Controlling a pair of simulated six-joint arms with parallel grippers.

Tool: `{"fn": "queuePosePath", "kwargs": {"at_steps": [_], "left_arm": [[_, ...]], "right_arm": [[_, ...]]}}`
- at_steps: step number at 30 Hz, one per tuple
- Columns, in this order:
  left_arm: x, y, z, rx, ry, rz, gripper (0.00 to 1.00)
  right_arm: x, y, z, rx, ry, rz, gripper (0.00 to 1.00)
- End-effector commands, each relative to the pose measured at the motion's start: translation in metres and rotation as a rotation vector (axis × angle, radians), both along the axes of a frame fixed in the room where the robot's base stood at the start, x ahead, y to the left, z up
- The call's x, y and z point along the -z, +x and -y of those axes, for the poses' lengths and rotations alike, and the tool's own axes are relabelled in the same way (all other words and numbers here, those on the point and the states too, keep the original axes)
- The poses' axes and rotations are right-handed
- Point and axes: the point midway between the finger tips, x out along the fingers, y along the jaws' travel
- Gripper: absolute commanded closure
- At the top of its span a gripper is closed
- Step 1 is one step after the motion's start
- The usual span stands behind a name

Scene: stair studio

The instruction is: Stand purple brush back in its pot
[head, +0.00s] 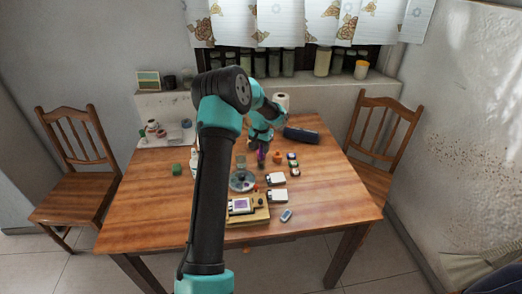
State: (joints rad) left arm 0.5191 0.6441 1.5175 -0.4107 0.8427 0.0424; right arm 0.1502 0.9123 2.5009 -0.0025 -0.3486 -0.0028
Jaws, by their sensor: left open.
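A small purple thing (261,158), which looks like the purple brush, shows just below my left gripper (262,149) near the middle of the table. My left gripper points down at it and is open. At this size I cannot tell whether its fingers touch the brush. A small greenish container (241,161), possibly the pot, stands just left of it. My left arm hides part of the table's middle left. My right gripper is not in view.
A round grey dish (242,181), a wooden box (258,214), white blocks (277,195) and small paint pots (293,164) crowd the wooden table (335,200). A dark case (301,135) lies behind. A green block (177,169) sits left. The table's right side is clear.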

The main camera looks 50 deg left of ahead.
Motion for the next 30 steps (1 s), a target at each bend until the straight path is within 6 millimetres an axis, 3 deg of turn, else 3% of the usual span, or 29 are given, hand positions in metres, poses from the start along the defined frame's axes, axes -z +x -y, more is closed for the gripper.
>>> {"fn": "queuePosePath", "kwargs": {"at_steps": [15,21,30], "left_arm": [[-0.091,0.0,0.0,0.0,0.001,0.003,0.57],[-0.107,0.0,0.001,0.001,-0.001,0.001,0.57],[-0.108,0.0,0.001,0.001,-0.001,0.0,0.57]], "right_arm": [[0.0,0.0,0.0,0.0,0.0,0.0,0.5],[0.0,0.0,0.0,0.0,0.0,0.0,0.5],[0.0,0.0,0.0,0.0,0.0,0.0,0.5]]}}
